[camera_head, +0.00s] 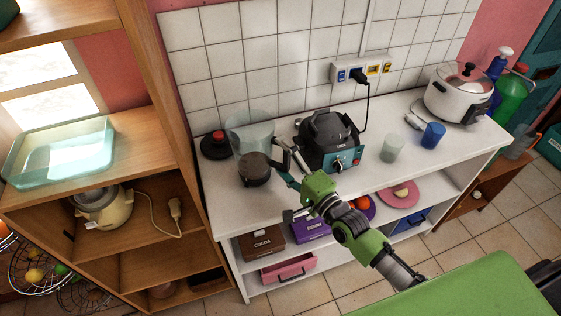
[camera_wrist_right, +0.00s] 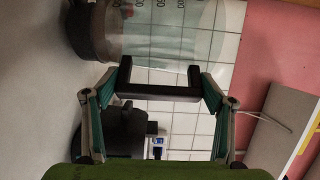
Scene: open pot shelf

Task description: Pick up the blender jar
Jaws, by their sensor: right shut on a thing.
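The blender jar (camera_head: 251,132) is clear with a dark base and a dark handle, upright at the left part of the white counter. I cannot tell whether its base touches the counter. My right gripper (camera_head: 283,160) comes from the front and is shut on the jar's handle. In the right wrist view the dark handle (camera_wrist_right: 158,92) lies between the fingers, with the clear jar wall and its markings (camera_wrist_right: 172,28) beyond. My left gripper is not in view.
A black appliance with a teal panel (camera_head: 345,161) stands close right of the jar. A black lid with a red knob (camera_head: 216,145) lies left. A clear cup (camera_head: 392,149), a blue cup (camera_head: 433,135) and a white cooker (camera_head: 458,95) stand right. Counter in front is clear.

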